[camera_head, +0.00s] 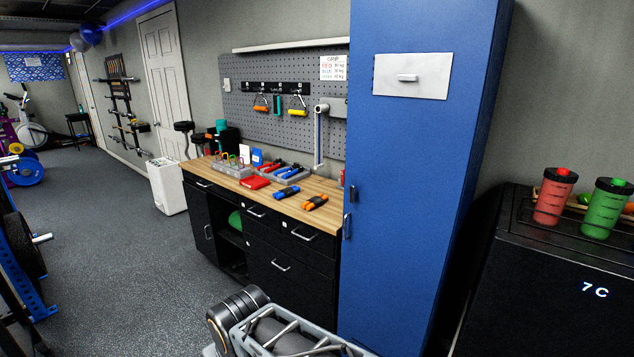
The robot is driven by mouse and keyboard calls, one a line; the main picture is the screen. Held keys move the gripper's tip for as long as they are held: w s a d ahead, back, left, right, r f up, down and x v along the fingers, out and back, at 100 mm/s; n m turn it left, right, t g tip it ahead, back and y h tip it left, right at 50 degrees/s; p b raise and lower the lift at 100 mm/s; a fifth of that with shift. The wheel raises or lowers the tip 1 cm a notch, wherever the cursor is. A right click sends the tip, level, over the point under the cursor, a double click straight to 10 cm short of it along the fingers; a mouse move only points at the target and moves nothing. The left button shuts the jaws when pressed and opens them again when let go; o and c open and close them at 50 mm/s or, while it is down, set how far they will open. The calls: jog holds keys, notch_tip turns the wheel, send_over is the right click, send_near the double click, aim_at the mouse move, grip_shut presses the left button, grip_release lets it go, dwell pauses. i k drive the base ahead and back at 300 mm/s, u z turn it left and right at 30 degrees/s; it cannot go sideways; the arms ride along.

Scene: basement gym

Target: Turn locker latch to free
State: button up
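A tall blue locker (412,190) stands right of centre, with its door closed. A pale plate (435,75) with a small, roughly level bar (408,78) is on its upper front. Near the door's left edge are a small dark fitting (353,193) and a slim upright handle (347,226) just below it. I cannot tell which of these parts is the latch, or how it is set. My gripper cannot be made out; only parts of my own body show at the bottom centre, well below these fittings.
A wooden-topped workbench (225,180) with hand grips and trays on it adjoins the locker's left side. A black fridge-like unit (560,290) with a red shaker (553,198) and a green shaker (605,212) stands at right. The grey floor (120,260) is open at left.

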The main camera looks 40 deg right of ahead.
aim_at(353, 192)
jog(key=i, duration=2.15)
jog(key=z, duration=2.55)
